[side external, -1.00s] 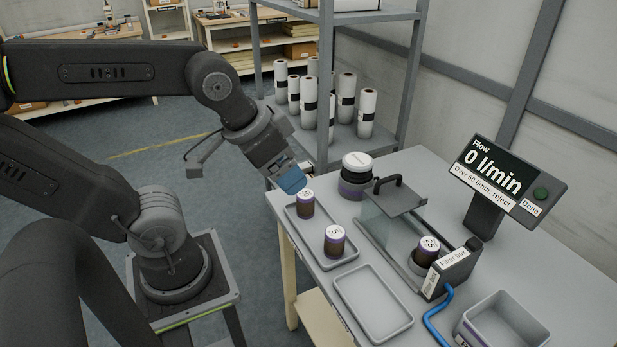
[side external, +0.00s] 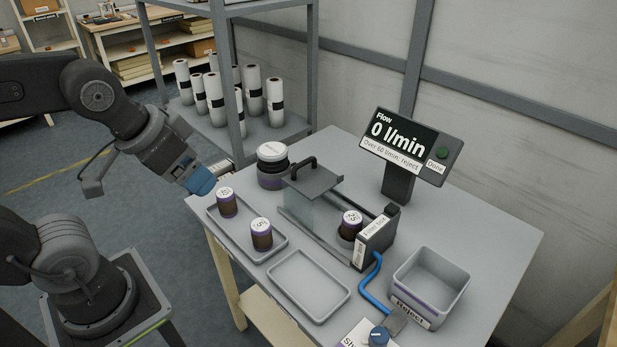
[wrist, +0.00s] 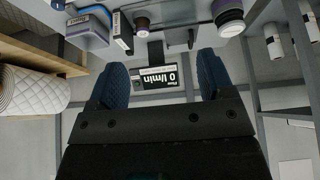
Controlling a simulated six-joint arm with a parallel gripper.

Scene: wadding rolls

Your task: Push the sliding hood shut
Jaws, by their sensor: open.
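The sliding hood (side external: 311,180) is a grey plate with a dark arched handle and a clear panel below it. It stands at the left end of its rails, apart from the filter test box (side external: 372,240). A dark canister (side external: 350,224) with a white lid stands uncovered beside that box. My gripper (side external: 203,183) is left of the hood, above the table's left edge, and touches nothing. In the wrist view its two blue fingers (wrist: 161,66) are spread with nothing between them. I cannot clearly make out the hood in that view.
Two canisters (side external: 227,204) (side external: 261,235) stand on a tray near my gripper. A wide jar (side external: 272,166) is behind the hood. An empty tray (side external: 308,288), a reject bin (side external: 431,287) and a blue hose (side external: 366,291) are in front. The display (side external: 402,145) reads 0 l/min.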

